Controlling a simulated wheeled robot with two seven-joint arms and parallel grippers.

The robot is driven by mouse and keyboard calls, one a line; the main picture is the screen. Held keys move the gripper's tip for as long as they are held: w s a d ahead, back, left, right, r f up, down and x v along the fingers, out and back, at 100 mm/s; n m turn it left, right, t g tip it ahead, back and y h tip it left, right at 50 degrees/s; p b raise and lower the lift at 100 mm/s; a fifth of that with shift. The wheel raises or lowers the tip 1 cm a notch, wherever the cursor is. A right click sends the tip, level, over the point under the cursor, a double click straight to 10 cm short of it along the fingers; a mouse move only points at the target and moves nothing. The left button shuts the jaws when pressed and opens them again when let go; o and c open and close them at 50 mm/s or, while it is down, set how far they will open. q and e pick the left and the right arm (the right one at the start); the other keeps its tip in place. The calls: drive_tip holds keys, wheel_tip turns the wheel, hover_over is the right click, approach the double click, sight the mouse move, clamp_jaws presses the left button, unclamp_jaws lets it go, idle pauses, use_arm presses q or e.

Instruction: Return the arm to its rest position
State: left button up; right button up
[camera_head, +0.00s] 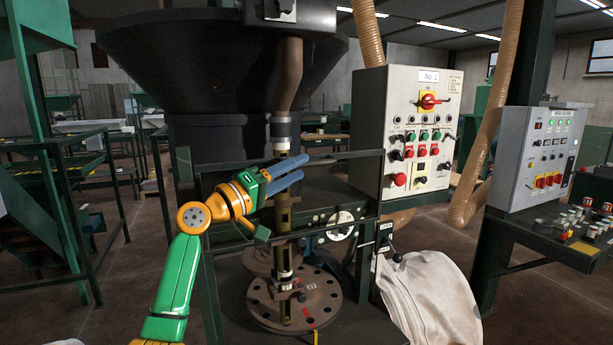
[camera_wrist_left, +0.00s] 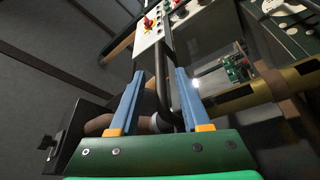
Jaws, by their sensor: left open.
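My left arm comes in from the lower left of the head view, green and yellow, bent at the elbow. Its left gripper (camera_head: 301,171) has two blue fingers, spread apart and pointing right, in front of the upright brass-coloured pole (camera_head: 284,220). In the left wrist view the same gripper (camera_wrist_left: 160,74) is open. A dark bent bar (camera_wrist_left: 162,60) shows between the fingers there, and I cannot tell whether it lies between them or behind. I see nothing held. My right gripper is out of view.
A dark hopper (camera_head: 220,55) hangs above the pole. A dark rail frame, a round holed plate (camera_head: 293,300) and a white control box (camera_head: 420,135) are close by. A white bag (camera_head: 425,295) stands at lower right. Floor shows at the left.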

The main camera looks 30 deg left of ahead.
use_arm(q)
drive_tip(key=b+v, duration=0.1)
drive_tip(key=v, duration=0.2)
drive_tip(key=shift+s+a, duration=0.1)
drive_tip(key=shift+s, duration=0.15)
drive_tip(key=shift+w, duration=0.1)
